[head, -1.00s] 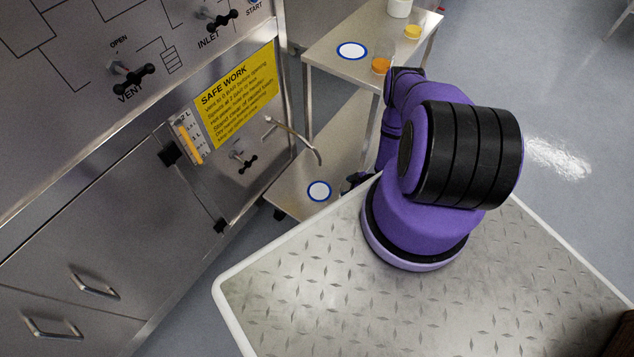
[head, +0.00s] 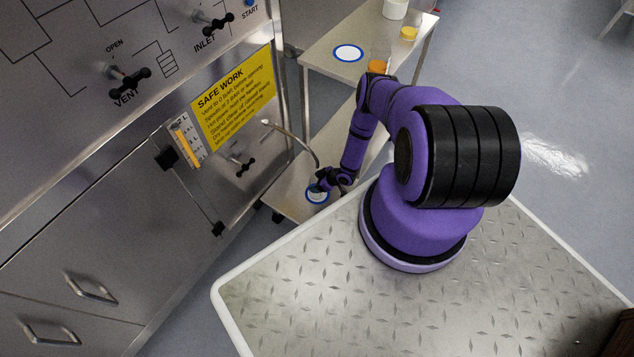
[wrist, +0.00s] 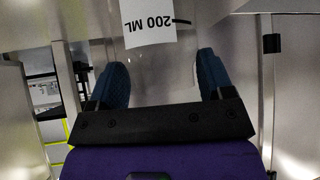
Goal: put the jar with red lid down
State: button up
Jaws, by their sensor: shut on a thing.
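My gripper (head: 322,182) is low over the lower shelf of the steel stand, beside the thin spout pipe. It covers part of the blue-ringed white disc (head: 315,196) on that shelf. In the wrist view my gripper (wrist: 164,72) has its two blue fingers apart, on either side of a clear jar (wrist: 160,62) with an upside-down "200 ML" label, and is shut on it. No red lid shows in either view. I cannot tell whether the jar's base touches the shelf.
The steel pressure vessel cabinet (head: 90,215) stands close on the left. A thin bent pipe (head: 295,136) reaches over the lower shelf (head: 287,190). The upper shelf (head: 325,45) holds another ringed disc (head: 348,53), an orange-topped jar (head: 378,67) and a yellow-lidded one (head: 408,33).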

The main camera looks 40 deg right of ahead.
jog(key=o, duration=1.1)
jog(key=shift+c, duration=0.2)
jog(key=v, duration=1.2)
